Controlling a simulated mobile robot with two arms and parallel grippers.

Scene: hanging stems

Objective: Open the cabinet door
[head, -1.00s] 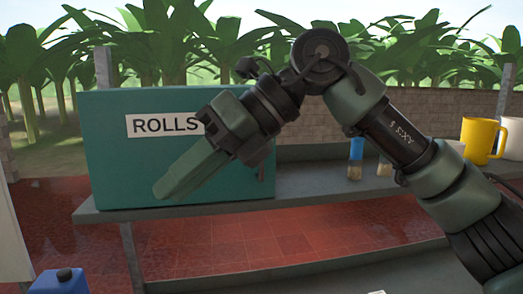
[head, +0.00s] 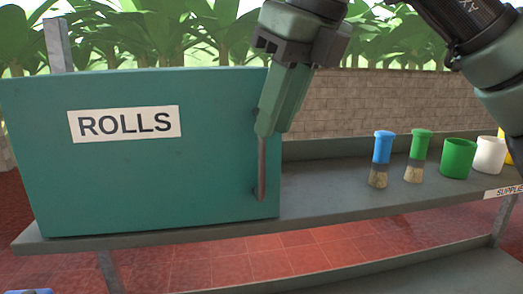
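The teal cabinet (head: 150,170) with a "ROLLS" label (head: 125,124) stands on a grey shelf at the left of the head view. Its door front looks closed. A thin vertical handle (head: 262,168) runs near the door's right edge. My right gripper (head: 267,130) points down at this handle, its fingertips over the handle's upper part. The fingers show side-on and look close together; whether they grip the handle cannot be told. The upper end of the handle is partly hidden by the fingers. My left gripper is not in view.
The grey shelf (head: 340,200) extends right of the cabinet. On it stand a blue-handled brush (head: 382,158), a green-handled brush (head: 418,155), a green cup (head: 458,158) and a white cup (head: 489,155). A brick wall and plants lie behind. The shelf between cabinet and brushes is clear.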

